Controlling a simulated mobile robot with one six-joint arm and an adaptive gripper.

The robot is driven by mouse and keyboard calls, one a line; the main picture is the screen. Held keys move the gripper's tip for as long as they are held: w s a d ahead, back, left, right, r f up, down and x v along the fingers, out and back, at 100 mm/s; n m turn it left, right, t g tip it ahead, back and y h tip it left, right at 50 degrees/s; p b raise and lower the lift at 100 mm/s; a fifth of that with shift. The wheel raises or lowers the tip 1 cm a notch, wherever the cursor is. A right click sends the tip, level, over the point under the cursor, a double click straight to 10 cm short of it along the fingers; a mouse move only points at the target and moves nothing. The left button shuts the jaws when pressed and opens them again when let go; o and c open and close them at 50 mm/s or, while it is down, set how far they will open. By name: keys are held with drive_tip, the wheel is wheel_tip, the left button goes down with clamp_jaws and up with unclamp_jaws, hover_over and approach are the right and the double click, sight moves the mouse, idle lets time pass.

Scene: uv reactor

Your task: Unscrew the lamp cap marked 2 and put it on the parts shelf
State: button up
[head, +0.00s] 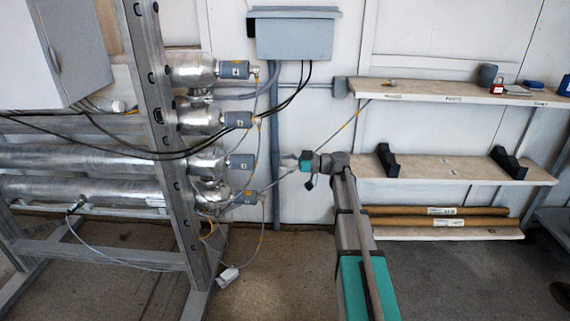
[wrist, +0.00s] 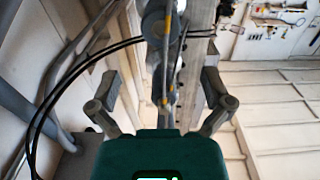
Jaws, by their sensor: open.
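Several blue-grey lamp caps stick out from the right ends of the silver reactor tubes, stacked one above another: the top (head: 235,69), second (head: 238,119), third (head: 241,161) and bottom (head: 245,197). Their numbers are too small to read, so I cannot tell which is 2. My gripper (head: 284,160) is level with the third cap, to its right and apart from it. In the wrist view its fingers (wrist: 158,88) are spread and empty, with a grey cap (wrist: 157,27) and a cable beyond them. The top shelf board (head: 430,92) at right carries small labels I cannot read clearly.
The top board holds a grey cup (head: 487,75), a red padlock (head: 497,86) and blue items (head: 533,84). Two black cradles (head: 387,160) stand on the middle board (head: 450,168). Loose cables and a metal upright (head: 168,130) are near the caps.

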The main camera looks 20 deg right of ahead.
sight(248, 162)
drive_tip(key=shift+x, duration=5.95)
drive_tip(key=c, duration=1.2)
drive_tip(key=shift+n, duration=2.6)
drive_tip(key=shift+n, duration=0.3)
drive_tip(key=shift+n, duration=2.3)
